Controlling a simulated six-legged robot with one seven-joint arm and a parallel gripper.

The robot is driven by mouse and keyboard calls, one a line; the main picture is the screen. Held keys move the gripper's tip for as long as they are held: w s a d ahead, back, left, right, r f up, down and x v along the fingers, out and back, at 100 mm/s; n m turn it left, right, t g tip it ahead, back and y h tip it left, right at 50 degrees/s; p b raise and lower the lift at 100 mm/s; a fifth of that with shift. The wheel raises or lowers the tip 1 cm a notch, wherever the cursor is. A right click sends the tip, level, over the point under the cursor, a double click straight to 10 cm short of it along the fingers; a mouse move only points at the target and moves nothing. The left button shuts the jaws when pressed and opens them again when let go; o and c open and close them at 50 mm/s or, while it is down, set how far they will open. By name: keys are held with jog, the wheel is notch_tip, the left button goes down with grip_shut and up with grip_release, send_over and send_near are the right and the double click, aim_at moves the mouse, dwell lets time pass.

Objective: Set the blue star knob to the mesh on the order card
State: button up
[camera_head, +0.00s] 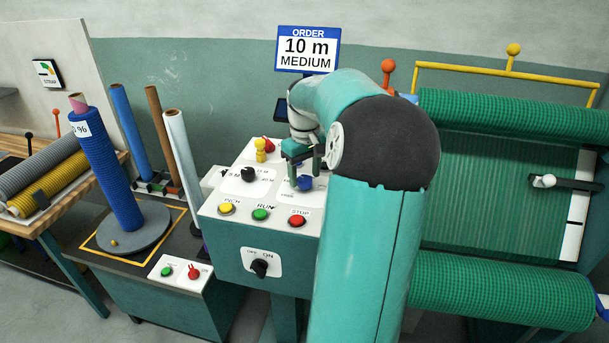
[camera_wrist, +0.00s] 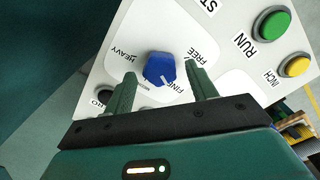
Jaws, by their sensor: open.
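The order card (camera_head: 307,50) reads "10 m MEDIUM". The blue star knob (camera_head: 305,183) is on the sloped white panel; in the wrist view the knob (camera_wrist: 158,68) has HEAVY, FREE and FINE printed around it, and a small, partly legible label below it. A pale mark on the knob appears to point towards FINE. My gripper (camera_head: 305,167) is open above the knob. In the wrist view my gripper's fingers (camera_wrist: 161,74) stand on either side of the knob, with visible gaps. Whether the fingertips reach its depth is unclear.
A black knob (camera_head: 249,174) is left of the blue one on the panel. Yellow (camera_head: 226,208), green (camera_head: 261,214) and red (camera_head: 297,220) buttons line the front edge. A yellow knob (camera_head: 260,147) stands behind. Green netting rolls (camera_head: 500,290) are at right.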

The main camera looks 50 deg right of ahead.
jog(key=shift+f, duration=0.45)
jog(key=c, duration=1)
jog(key=shift+m, duration=0.3)
jog(key=m, duration=0.5)
jog(key=shift+w, duration=0.1)
jog(key=m, duration=0.3)
jog(key=shift+m, duration=2)
